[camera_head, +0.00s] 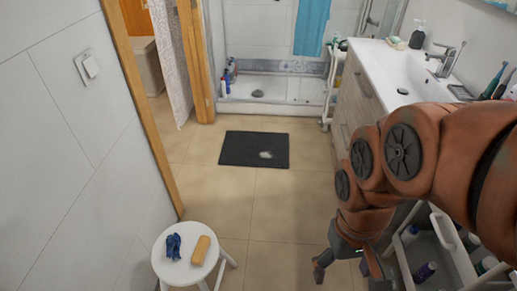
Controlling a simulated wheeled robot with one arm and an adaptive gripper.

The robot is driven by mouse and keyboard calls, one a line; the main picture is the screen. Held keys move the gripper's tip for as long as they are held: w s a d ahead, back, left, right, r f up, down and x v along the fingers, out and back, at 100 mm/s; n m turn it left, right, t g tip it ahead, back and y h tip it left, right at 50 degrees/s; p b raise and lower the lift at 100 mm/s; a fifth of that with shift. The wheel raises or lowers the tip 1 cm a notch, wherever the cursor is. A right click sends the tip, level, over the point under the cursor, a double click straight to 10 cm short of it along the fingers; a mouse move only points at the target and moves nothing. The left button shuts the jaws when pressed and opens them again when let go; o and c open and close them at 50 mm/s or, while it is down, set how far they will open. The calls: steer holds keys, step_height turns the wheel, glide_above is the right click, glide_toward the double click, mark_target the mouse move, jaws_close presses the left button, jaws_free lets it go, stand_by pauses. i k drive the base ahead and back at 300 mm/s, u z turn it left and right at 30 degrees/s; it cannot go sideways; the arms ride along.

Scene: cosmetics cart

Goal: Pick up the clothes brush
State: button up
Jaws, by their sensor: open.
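A round white stool (170,269) stands at the lower left. On it lie a tan, oblong block-like object (201,250) and a small dark blue object (173,246), side by side and apart. The tan object may be the clothes brush, but bristles cannot be made out. My gripper (345,273) hangs at the lower right of centre, pointing down, with its fingers apart and nothing seen between them. It is well to the right of the stool, beside the cart. My orange arm covers part of the cart and the vanity.
A white cart (449,249) with several bottles stands at the lower right, close to my gripper. The sink vanity (381,70) is behind it. A dark mat (240,148) lies on the tiled floor. Floor between stool and gripper is clear. A wall borders the left.

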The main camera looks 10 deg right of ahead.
mark_target(199, 255)
steer(key=u, duration=0.65)
steer(key=k, duration=0.4)
steer(key=u, duration=1.45)
steer(key=i, duration=0.5)
steer(key=z, duration=0.05)
